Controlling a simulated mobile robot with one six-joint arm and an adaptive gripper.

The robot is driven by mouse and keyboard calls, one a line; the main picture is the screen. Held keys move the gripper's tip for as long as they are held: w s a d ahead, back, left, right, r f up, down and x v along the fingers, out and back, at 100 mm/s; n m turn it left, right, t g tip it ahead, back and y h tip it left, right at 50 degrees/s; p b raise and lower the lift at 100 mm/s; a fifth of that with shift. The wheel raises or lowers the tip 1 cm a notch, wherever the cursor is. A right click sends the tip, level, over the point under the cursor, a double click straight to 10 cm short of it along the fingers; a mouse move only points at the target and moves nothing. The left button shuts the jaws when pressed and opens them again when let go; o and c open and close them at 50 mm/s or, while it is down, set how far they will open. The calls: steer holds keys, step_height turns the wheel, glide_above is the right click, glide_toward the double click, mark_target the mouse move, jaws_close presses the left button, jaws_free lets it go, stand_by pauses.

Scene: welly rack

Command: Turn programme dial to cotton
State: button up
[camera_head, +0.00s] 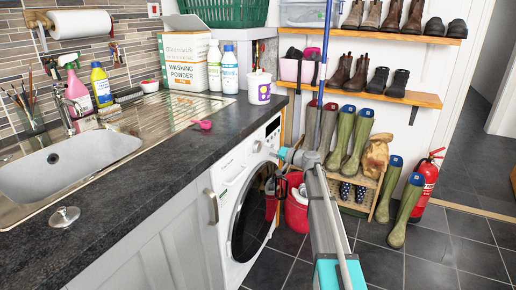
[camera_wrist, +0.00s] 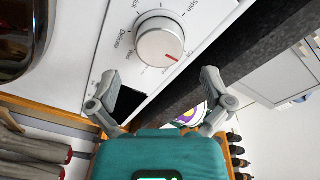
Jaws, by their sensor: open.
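The programme dial (camera_wrist: 160,42) is a round white and silver knob on the washing machine's white control panel (camera_wrist: 85,45). A red mark on the dial faces the lower right in the wrist view. "Spin" and "Delicate" can be read around it; I cannot read a cotton label. The washing machine (camera_head: 228,188) stands under the worktop, and its dial (camera_head: 257,146) is small in the head view. My gripper (camera_wrist: 160,78) is open and empty, its two fingers spread on either side below the dial, apart from it. In the head view my gripper (camera_head: 284,158) is just right of the panel.
The dark worktop (camera_head: 130,165) overhangs the machine, with a pink scoop (camera_head: 201,124) and a white tub (camera_head: 259,88) on it. A red bucket (camera_head: 297,208) and green wellies (camera_head: 345,140) stand beyond my arm. A fire extinguisher (camera_head: 425,185) is at right. Floor (camera_head: 440,255) is clear at lower right.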

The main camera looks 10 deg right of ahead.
mark_target(260, 147)
steer(key=shift+x, duration=2.55)
steer(key=c, duration=0.9)
steer(key=shift+a, duration=0.1)
steer(key=shift+c, duration=0.6)
steer(key=shift+m, duration=0.9)
steer(key=m+p, duration=0.1)
steer(key=m, duration=0.4)
steer(key=shift+w+m+g, duration=0.1)
steer(key=shift+m+g, duration=0.3)
steer(key=shift+d, duration=0.25)
